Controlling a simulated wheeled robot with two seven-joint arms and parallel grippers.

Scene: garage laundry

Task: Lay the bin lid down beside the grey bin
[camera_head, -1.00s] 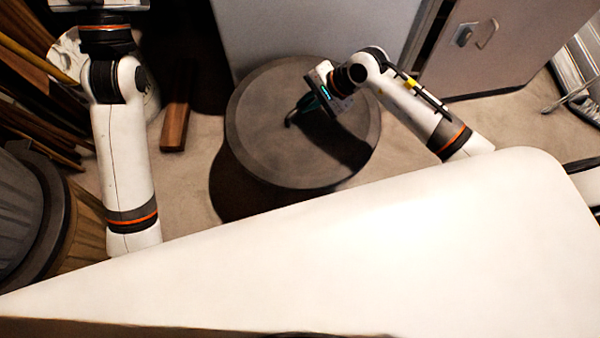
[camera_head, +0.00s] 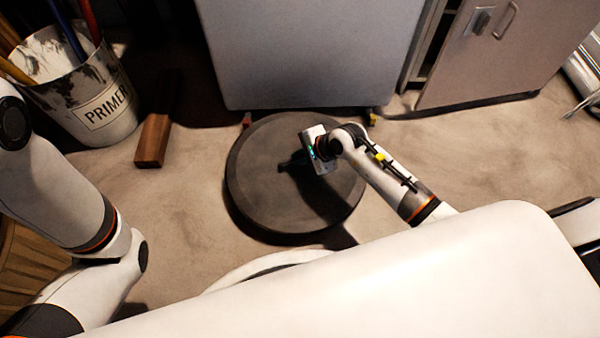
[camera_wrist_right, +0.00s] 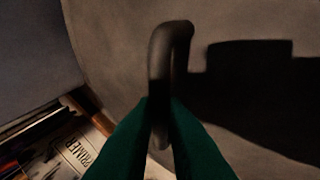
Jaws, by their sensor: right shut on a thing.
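The bin lid (camera_head: 265,200) is a dark grey round disc, lying flat just above or on the floor in the head view. I cannot tell if it touches the floor. My right gripper (camera_head: 297,162) is shut on its curved handle. In the right wrist view the handle (camera_wrist_right: 161,60) stands between the green fingers of the gripper (camera_wrist_right: 160,108), with the lid's surface (camera_wrist_right: 115,55) behind it. My left arm is at the left edge of the head view, its gripper out of view.
A primer bucket (camera_head: 85,95) and a wooden block (camera_head: 153,140) are to the left. A beige cabinet (camera_head: 500,50) is at the back right.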

